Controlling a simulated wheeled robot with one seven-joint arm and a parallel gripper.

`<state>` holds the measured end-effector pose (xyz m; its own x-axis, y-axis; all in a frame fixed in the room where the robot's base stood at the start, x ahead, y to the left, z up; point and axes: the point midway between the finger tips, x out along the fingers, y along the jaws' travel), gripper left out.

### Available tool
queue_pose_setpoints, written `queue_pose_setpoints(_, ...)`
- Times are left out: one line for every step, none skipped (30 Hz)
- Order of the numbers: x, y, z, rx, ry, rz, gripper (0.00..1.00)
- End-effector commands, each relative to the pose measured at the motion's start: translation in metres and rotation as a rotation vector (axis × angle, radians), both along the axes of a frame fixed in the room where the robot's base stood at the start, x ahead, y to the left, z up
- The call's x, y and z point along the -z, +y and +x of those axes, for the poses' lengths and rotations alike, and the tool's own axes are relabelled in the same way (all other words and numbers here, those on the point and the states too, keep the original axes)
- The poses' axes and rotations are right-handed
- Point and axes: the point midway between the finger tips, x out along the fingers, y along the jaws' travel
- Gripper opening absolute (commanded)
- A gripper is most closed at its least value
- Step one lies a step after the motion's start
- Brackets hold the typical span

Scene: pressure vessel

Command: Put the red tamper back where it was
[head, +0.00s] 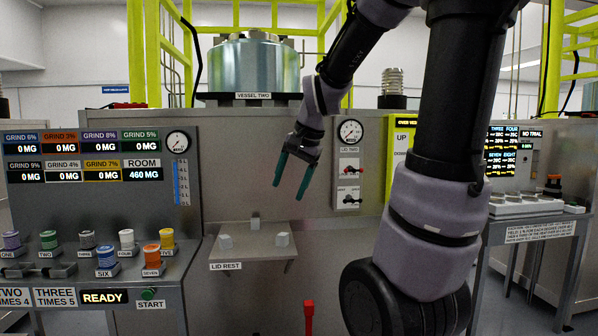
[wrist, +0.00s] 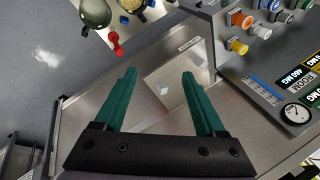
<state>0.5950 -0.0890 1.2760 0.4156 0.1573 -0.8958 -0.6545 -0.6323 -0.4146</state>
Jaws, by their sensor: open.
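A red tamper (head: 309,317) stands upright at the bottom edge of the head view, its lower end cut off by the frame. In the wrist view a small red thing (wrist: 116,43), apparently the tamper, shows at the upper left beside a dark round vessel. My gripper (head: 288,191) hangs in front of the grey cabinet, above the lid rest, with its two green fingers apart. In the wrist view my gripper (wrist: 159,73) has nothing between its fingers, and the red thing lies beyond the left fingertip, apart from it.
The lid rest (head: 272,260) is a shelf with several small pale blocks. Coloured spools (head: 107,256) stand on the left console by the START button (head: 149,293). In the wrist view a dark round vessel (wrist: 95,13) is at the upper left. Gauges and red-handled switches (head: 349,170) are on the cabinet.

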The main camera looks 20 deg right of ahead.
Motion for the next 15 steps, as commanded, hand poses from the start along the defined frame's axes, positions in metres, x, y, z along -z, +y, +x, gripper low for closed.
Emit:
queue_pose_setpoints(-0.015,0.006,-0.019,-0.058,-0.046,-0.024,0.72)
queue_pose_setpoints(-0.021,0.009,-0.031,-0.094,-0.068,-0.039,0.72)
queue_pose_setpoints(-0.029,0.013,-0.045,-0.139,-0.096,-0.061,0.72)
queue_pose_setpoints(-0.033,0.016,-0.055,-0.173,-0.117,-0.079,0.72)
queue_pose_setpoints(-0.037,0.018,-0.065,-0.205,-0.137,-0.096,0.72)
queue_pose_setpoints(-0.042,0.021,-0.077,-0.243,-0.161,-0.117,0.72)
queue_pose_setpoints(-0.044,0.023,-0.086,-0.27,-0.178,-0.133,0.72)
queue_pose_setpoints(-0.046,0.025,-0.093,-0.294,-0.192,-0.148,0.72)
queue_pose_setpoints(-0.048,0.027,-0.102,-0.322,-0.21,-0.166,0.72)
queue_pose_setpoints(-0.049,0.028,-0.108,-0.339,-0.221,-0.179,0.72)
queue_pose_setpoints(-0.05,0.029,-0.113,-0.356,-0.231,-0.19,0.72)
queue_pose_setpoints(-0.051,0.03,-0.118,-0.372,-0.241,-0.202,0.72)
queue_pose_setpoints(-0.051,0.03,-0.121,-0.383,-0.247,-0.209,0.72)
queue_pose_setpoints(-0.051,0.031,-0.123,-0.39,-0.251,-0.214,0.72)
queue_pose_setpoints(-0.051,0.031,-0.126,-0.398,-0.255,-0.218,0.72)
